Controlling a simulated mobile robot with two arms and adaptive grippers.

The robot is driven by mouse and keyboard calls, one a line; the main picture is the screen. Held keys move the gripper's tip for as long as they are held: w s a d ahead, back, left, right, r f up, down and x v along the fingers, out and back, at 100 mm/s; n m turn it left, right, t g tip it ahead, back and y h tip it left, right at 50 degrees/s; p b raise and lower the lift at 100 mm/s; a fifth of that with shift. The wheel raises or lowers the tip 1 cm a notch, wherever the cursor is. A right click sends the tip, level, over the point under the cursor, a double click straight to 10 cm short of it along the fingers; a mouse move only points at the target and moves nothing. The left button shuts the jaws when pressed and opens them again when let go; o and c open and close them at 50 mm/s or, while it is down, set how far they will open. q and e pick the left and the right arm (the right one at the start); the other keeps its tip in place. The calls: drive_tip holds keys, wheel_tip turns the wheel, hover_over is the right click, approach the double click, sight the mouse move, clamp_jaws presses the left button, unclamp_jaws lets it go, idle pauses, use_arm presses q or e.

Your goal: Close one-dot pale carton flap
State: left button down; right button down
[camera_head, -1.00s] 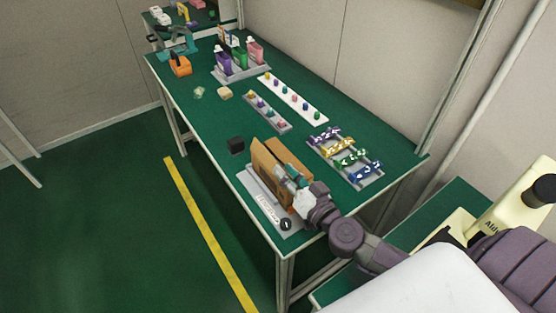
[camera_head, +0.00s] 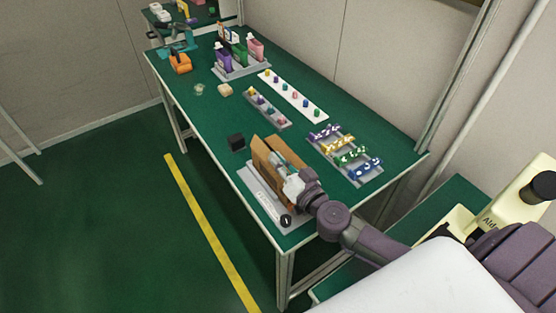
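A brown, open-topped carton (camera_head: 262,160) stands on a light grey base plate (camera_head: 257,191) at the near end of the green table. My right gripper (camera_head: 280,163) is at the carton, its fingers over or inside the top opening. The wrist hides much of the carton's near side. I cannot make out the dot mark or whether the fingers are open or shut. No pale carton stands out beside it. My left gripper is not in view.
A dark block (camera_head: 236,142) stands just left of the carton. A rack of coloured pieces (camera_head: 345,155) is to the right. A white strip with small knobs (camera_head: 293,97) and a bottle stand (camera_head: 241,70) are farther back.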

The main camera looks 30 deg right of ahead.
drive_tip(key=shift+d+m+p, duration=0.2)
drive_tip(key=shift+m+p, duration=0.2)
drive_tip(key=shift+m, duration=0.2)
drive_tip(key=shift+d+f+m, duration=0.15)
drive_tip(key=shift+f+m, duration=0.15)
drive_tip(key=shift+m, duration=0.5)
